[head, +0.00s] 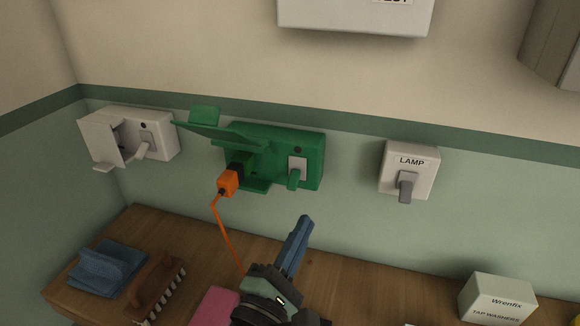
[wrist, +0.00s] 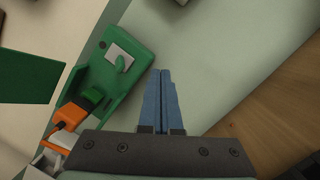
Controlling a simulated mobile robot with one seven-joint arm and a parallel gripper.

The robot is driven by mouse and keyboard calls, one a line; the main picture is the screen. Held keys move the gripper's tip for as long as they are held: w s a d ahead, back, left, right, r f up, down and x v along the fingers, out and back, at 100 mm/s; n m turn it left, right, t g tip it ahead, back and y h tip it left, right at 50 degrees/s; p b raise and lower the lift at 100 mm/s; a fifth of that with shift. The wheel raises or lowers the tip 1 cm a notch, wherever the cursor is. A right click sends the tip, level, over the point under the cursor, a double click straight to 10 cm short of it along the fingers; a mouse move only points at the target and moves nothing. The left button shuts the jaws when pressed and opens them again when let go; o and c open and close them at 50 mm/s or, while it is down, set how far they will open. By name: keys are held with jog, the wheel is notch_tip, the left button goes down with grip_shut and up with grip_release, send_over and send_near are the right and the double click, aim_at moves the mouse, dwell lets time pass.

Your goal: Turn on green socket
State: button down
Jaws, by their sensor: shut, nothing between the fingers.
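The green socket (head: 312,160) is on the wall with its flap (head: 222,135) raised. An orange plug (head: 228,182) with an orange cord is in its left part. A green switch lever (head: 294,179) on a pale plate points down on its right part. In the wrist view the socket (wrist: 135,55) is at upper left, with the lever (wrist: 124,63) and the orange plug (wrist: 68,116). My gripper (head: 303,222) is shut and empty, below the socket and apart from it. Its blue fingers (wrist: 160,72) are together in the wrist view.
A white socket (head: 163,130) with an open flap is to the left, and a LAMP switch (head: 410,165) to the right. The wooden bench (head: 375,280) below holds a folded blue cloth (head: 105,268), a brush (head: 158,287), a pink item (head: 213,307) and a Wrenfix box (head: 497,297).

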aim_at(294, 180)
jog(key=s+a+f+n+y+p, duration=0.1)
jog(key=s+a+n+p, duration=0.3)
jog(key=n+p, duration=0.5)
jog(key=shift+s+f+n+t+y, duration=0.2)
jog(key=shift+f+n+t+y, duration=0.35)
jog(key=shift+n, duration=1.45)
jog(key=shift+w+r, duration=0.15)
jog(key=shift+r, duration=0.05)
jog(key=p+x, duration=0.1)
jog(key=x, duration=0.9)
jog(key=shift+s+a+r+p, duration=0.15)
jog(key=shift+s+r+p, duration=0.35)
jog(key=shift+r+p, duration=0.3)
jog(key=shift+s+a+r+p, duration=0.2)
jog(key=shift+s+r+p, duration=0.3)
jog(key=shift+r+p, duration=0.35)
jog(key=shift+r+g+y+p, duration=0.25)
jog(key=shift+g+p, duration=0.1)
jog(key=shift+p, duration=0.8)
